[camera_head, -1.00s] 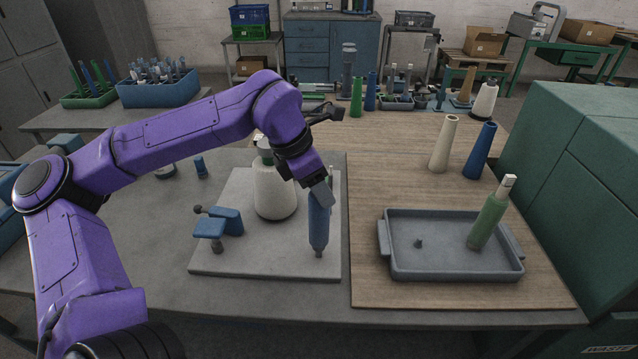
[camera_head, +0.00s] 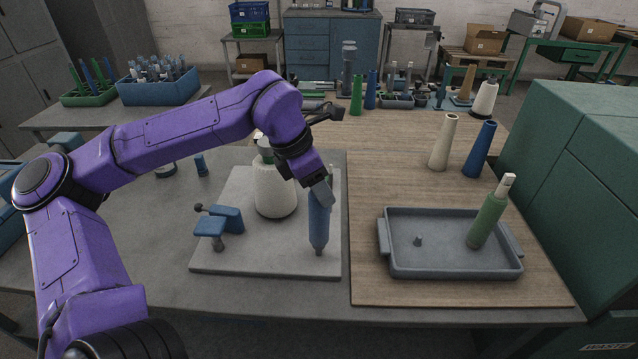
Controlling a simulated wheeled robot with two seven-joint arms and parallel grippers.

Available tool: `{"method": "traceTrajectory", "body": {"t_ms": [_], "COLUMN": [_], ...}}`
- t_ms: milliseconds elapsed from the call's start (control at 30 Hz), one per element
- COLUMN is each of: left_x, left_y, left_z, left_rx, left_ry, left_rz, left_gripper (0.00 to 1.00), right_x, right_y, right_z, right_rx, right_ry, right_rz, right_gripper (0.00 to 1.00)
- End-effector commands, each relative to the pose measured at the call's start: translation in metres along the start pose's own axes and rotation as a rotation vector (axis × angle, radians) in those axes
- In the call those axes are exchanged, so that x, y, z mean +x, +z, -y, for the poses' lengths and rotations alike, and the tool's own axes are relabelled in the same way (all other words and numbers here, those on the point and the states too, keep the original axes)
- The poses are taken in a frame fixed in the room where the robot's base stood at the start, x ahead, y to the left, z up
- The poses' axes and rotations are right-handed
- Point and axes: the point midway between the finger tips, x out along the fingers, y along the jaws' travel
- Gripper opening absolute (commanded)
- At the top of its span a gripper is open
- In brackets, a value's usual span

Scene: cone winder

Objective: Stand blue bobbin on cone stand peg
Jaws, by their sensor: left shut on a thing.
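The blue bobbin (camera_head: 319,222) is upright over the front right part of the grey base plate (camera_head: 225,262). My left gripper (camera_head: 320,190) is shut on its upper end from above. A narrow tip shows at the bobbin's lower end, close to the plate; I cannot tell whether this is the bobbin's own end or a peg, or whether it touches. A bare short peg (camera_head: 418,241) stands in the grey tray (camera_head: 400,271) to the right. A green bobbin (camera_head: 487,222) with a white top leans in the same tray. My right gripper is not in view.
A white yarn cone (camera_head: 274,192) stands on the plate left of the blue bobbin. A blue bracket (camera_head: 211,227) is farther left. A cream cone (camera_head: 443,143) and a dark blue cone (camera_head: 479,150) stand behind the tray. A green cabinet (camera_head: 570,170) bounds the right side.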

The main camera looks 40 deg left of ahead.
Motion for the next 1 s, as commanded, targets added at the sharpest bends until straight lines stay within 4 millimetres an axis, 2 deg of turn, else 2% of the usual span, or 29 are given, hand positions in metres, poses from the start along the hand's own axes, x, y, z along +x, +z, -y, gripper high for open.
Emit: {"method": "traceTrajectory", "body": {"t_ms": [1000], "left_x": [0.0089], "left_y": [-0.0039], "left_z": [0.0001], "left_rx": [0.000], "left_ry": [0.000], "left_rz": [0.000], "left_gripper": [0.26], "right_x": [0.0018], "right_y": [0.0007], "right_z": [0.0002], "right_rx": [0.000], "right_ry": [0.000], "right_rz": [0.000], "right_gripper": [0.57]}}
